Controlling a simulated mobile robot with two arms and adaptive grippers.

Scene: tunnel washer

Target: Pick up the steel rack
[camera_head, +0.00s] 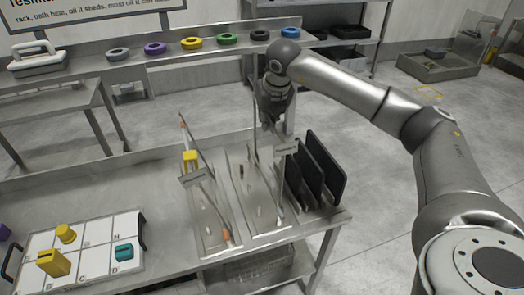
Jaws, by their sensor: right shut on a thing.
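The steel rack (262,207) is a long, narrow plate with thin upright end posts and a small grey tag near its top. It is at the right part of the steel table, between a similar rack and dark panels. My right gripper (269,122) comes down from above at the rack's far upper part and is shut on it. The exact contact at the fingertips is small and partly hidden. I cannot tell whether the rack's base is clear of the table. My left gripper is out of view.
A similar rack (210,225) with orange tips and a yellow block stands close on the left. Black panels (325,170) stand close on the right. A white lettered tray (95,262) holds yellow and teal pieces. Coloured rings (191,43) line the back shelf. The table's middle is clear.

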